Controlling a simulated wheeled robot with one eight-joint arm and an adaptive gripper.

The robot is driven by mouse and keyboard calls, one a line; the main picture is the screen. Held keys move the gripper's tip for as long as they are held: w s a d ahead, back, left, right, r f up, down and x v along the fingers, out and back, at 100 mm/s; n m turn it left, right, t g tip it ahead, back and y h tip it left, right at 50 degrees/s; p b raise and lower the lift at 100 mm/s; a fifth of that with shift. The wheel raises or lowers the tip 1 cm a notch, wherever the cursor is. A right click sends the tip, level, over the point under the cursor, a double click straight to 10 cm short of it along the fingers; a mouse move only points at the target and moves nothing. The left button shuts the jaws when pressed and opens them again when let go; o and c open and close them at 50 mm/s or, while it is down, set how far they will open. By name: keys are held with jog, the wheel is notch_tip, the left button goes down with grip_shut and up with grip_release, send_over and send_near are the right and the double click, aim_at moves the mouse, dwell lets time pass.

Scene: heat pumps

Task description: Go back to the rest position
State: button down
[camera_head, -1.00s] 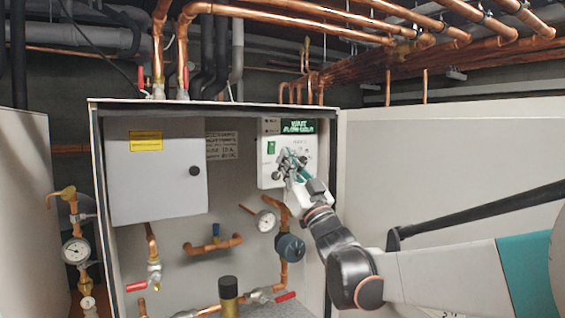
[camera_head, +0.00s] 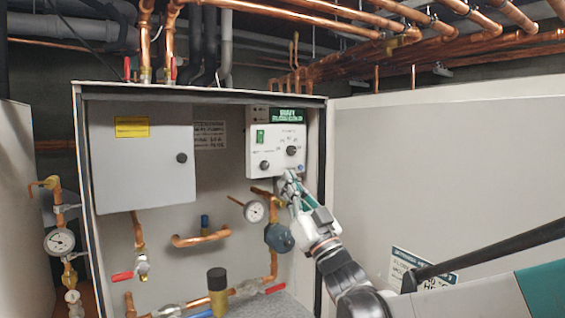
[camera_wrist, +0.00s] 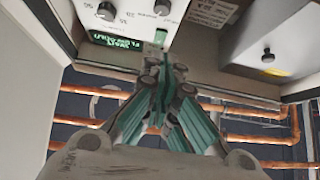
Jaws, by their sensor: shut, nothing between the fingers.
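My gripper (camera_head: 288,183) is just below the lower edge of the white control panel (camera_head: 258,146), inside the open cabinet. In the head view it looks apart from the panel's knobs, with my arm reaching in from the lower right. In the wrist view my gripper (camera_wrist: 160,72) has its fingers together and empty. The display text is too small to read surely.
A grey box (camera_head: 143,168) with a yellow label hangs at the cabinet's left. A gauge (camera_head: 254,211), a dark blue round fitting (camera_head: 279,238) and copper pipes lie below and left of my gripper. The open cabinet door (camera_head: 440,180) stands at the right.

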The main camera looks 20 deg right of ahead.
jog(key=s+d+f+m+g+h+b, duration=0.1)
jog(key=s+f+m+g+h+b, duration=0.15)
jog(key=f+b, duration=0.6)
jog(key=s+d+f+m+g+h+b, duration=0.1)
jog(key=s+d+f+g+h+b, duration=0.2)
jog(key=f, duration=1)
jog(key=s+f+m+g+h+b, duration=0.25)
jog(key=f+h+b, duration=0.2)
jog(key=f, duration=0.55)
jog(key=s+a+f+g+b, duration=0.1)
jog(key=s+f+g+b, duration=0.2)
jog(key=s+f, duration=0.3)
jog(key=s+a+f+n+g+y+b, duration=0.1)
jog(key=s+a+f+g+b, duration=0.1)
jog(key=s+f, duration=0.5)
jog(key=s+a+f+n+g+y+b, duration=0.1)
jog(key=s+f+g+b, duration=0.3)
jog(key=f, duration=1)
jog(key=shift+s+a+f+g+b, duration=0.25)
jog(key=shift+s+f+g+b, duration=0.1)
jog(key=shift+s+b, duration=0.8)
